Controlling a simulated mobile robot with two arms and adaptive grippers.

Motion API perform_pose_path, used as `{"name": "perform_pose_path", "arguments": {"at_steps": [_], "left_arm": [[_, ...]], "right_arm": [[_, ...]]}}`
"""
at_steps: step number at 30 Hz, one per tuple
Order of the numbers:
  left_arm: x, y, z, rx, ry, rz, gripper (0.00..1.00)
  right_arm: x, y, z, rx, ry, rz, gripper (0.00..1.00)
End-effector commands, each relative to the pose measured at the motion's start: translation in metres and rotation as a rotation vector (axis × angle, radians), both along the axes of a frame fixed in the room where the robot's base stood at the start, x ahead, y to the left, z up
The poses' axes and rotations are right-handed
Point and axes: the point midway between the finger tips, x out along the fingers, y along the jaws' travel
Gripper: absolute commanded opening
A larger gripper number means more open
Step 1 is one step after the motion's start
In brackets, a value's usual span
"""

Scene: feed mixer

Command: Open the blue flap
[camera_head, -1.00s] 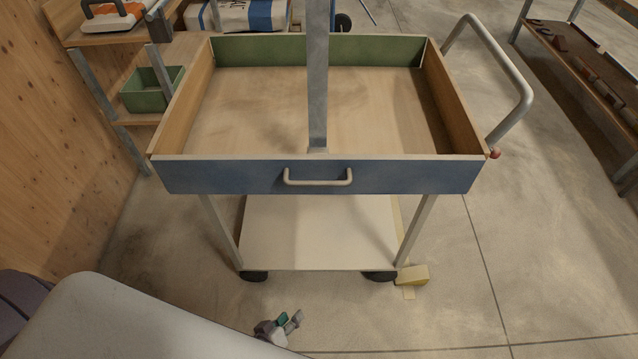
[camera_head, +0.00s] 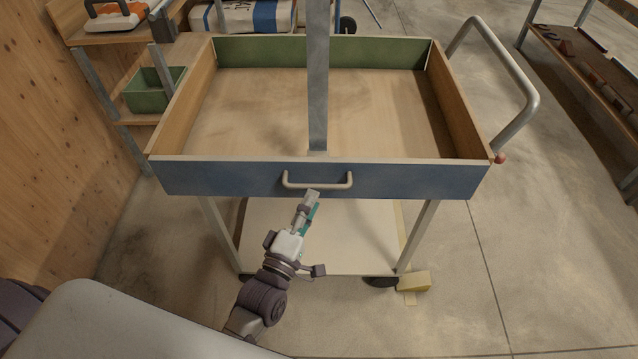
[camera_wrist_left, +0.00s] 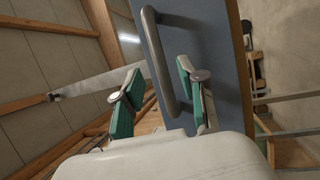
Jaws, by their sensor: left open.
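The blue flap (camera_head: 420,180) is the front panel of a wooden cart tray and stands upright. A pale bar handle (camera_head: 318,184) is fixed to its middle. My left gripper (camera_head: 309,203) is just below and in front of the handle. In the left wrist view, the gripper (camera_wrist_left: 160,88) is open, with its teal-padded fingers apart. The handle (camera_wrist_left: 161,65) there runs between the two fingers, in front of the blue flap (camera_wrist_left: 205,40). I cannot tell whether either finger touches it. My right gripper is not in view.
The tray has a green back panel (camera_head: 320,52), and a grey post (camera_head: 317,90) rises inside it. A pale lower shelf (camera_head: 345,240) sits beneath. A yellow wedge (camera_head: 414,281) lies by the right wheel. A push handle (camera_head: 515,70) curves out at right. A wooden wall (camera_head: 50,140) stands at left.

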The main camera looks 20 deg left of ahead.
Motion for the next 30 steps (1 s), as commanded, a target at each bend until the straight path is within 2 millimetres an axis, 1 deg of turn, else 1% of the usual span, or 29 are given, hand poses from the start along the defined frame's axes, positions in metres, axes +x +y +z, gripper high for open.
{"name": "perform_pose_path", "arguments": {"at_steps": [1,3,6,9,13,20,21,23,24,28,30], "left_arm": [[0.011,-0.001,0.004,-0.001,-0.004,0.001,0.41],[0.022,-0.002,0.005,0.0,-0.002,0.001,0.41],[0.036,-0.004,0.007,0.001,-0.002,0.001,0.41],[0.044,-0.005,0.008,0.001,0.0,0.001,0.41],[0.049,-0.006,0.008,0.0,0.001,0.001,0.41],[0.049,-0.006,0.008,0.001,0.002,0.0,0.41],[0.049,-0.006,0.008,0.001,0.001,0.0,0.38],[0.049,-0.006,0.008,0.001,0.001,0.0,0.28],[0.049,-0.006,0.008,0.001,0.001,0.0,0.21],[0.049,-0.006,0.008,0.001,0.001,0.0,0.0],[0.049,-0.006,0.008,0.001,0.001,0.0,0.0]], "right_arm": [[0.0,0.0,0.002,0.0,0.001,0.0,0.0],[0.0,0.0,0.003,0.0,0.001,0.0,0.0],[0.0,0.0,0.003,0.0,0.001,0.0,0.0],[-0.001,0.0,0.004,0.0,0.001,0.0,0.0],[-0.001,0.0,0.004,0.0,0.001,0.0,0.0],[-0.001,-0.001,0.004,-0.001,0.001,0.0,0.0],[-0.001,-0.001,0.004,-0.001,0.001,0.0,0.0],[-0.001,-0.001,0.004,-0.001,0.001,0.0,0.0],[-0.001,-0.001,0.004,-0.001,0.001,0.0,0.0],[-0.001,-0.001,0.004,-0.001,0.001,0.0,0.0],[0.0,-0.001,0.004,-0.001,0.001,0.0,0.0]]}}
